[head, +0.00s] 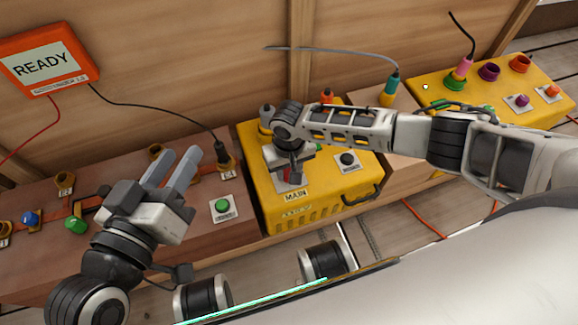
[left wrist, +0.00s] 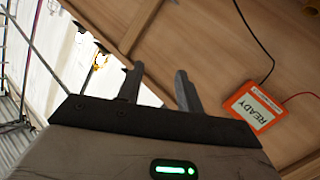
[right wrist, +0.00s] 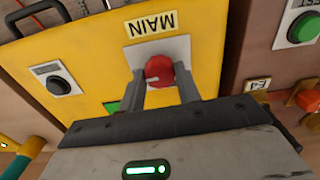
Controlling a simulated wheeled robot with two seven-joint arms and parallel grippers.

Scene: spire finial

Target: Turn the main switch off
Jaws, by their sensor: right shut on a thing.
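The main switch is a red knob (right wrist: 159,70) on a pale plate, by the MAIN label (right wrist: 152,24), in the right wrist view. The label also shows in the head view (head: 295,196), on the yellow box (head: 318,207); there my right arm hides most of the knob. My right gripper (right wrist: 163,78) is shut on the red knob, one finger on each side. My left gripper (head: 176,158) is open and empty, raised above the brown bench; its spread fingers also show in the left wrist view (left wrist: 160,78).
An orange READY display (head: 46,62) is at the back left. A green button (head: 222,206) is left of the yellow box, and a black knob (head: 347,159) is on its right part. A second yellow box (head: 535,88) with coloured plugs stands at the right. Loose cables run behind.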

